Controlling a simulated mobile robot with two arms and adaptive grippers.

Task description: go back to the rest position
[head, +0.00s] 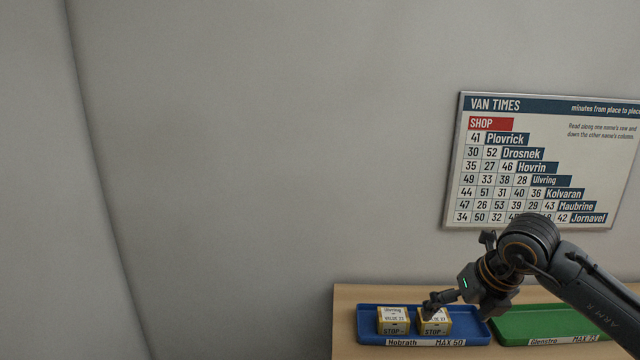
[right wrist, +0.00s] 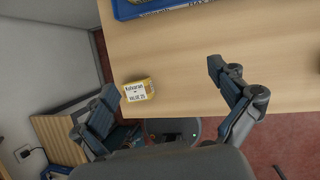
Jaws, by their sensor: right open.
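My right gripper (head: 456,284) is in front of the wall at the right of the head view, over or in front of the blue tray (head: 372,338). In the right wrist view its fingers (right wrist: 160,80) are spread wide with nothing between them. A yellow parcel (right wrist: 138,90) with a white label, reading Kolvaran, lies on the wooden counter (right wrist: 180,50) near its edge, below and apart from the fingers. My left gripper is in neither view.
Two yellow parcels, left (head: 393,320) and right (head: 434,325), sit in the blue tray marked Mobrath MAX 50; my gripper partly covers the right one. A green tray (head: 545,325) stands beside it, behind my arm. A van times board (head: 540,160) hangs above.

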